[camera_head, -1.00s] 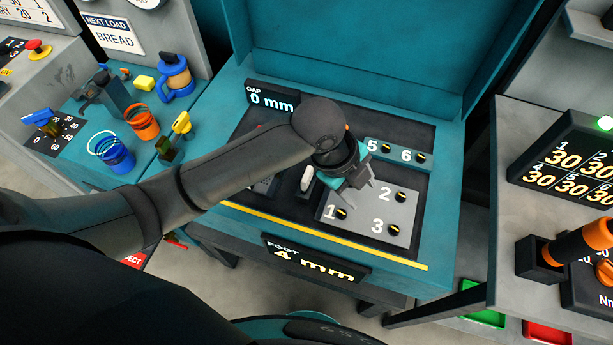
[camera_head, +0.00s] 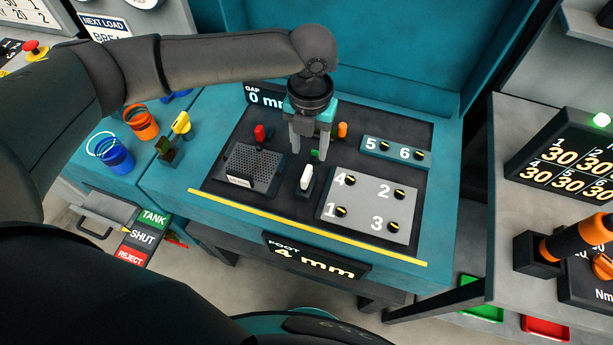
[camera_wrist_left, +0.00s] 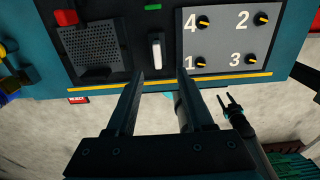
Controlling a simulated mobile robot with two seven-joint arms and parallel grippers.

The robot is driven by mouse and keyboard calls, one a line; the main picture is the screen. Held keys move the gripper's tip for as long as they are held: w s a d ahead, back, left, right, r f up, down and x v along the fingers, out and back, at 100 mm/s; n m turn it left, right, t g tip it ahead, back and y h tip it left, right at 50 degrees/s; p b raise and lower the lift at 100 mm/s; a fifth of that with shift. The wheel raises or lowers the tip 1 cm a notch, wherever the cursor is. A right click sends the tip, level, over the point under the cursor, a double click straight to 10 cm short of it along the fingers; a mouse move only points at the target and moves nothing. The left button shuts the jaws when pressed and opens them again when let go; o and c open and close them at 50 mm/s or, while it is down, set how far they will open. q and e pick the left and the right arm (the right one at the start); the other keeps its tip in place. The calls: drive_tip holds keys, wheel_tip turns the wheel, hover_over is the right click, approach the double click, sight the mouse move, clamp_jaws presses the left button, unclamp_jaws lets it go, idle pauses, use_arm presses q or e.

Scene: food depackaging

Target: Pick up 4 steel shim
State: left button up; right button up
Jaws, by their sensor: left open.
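I cannot make out a loose steel shim in either view. My left gripper (camera_head: 309,154) is open and empty, fingers pointing down over the dark panel behind the white lever (camera_head: 306,177). In the left wrist view its two fingers (camera_wrist_left: 160,74) stand apart with nothing between them. The grey plate (camera_head: 368,208) with knobs numbered 1 to 4 lies right of and nearer than the gripper.
A perforated plate (camera_head: 250,167) is left of the lever, and a teal strip (camera_head: 381,147) with knobs 5 and 6 is at right. The front display (camera_head: 315,259) reads "FOOT 4 mm". Blue and orange cups (camera_head: 141,122) stand at left. A tall teal wall (camera_head: 400,50) closes the back.

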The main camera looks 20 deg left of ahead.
sight(307, 173)
use_arm(q)
wheel_tip(307, 173, down, 6)
drive_tip(key=shift+f, duration=0.15)
drive_tip(key=f, duration=0.5)
drive_tip(key=shift+s+a+f, duration=0.1)
drive_tip(key=shift+a+f, duration=0.05)
drive_tip(key=shift+a, duration=0.1)
clamp_jaws()
idle(0.4)
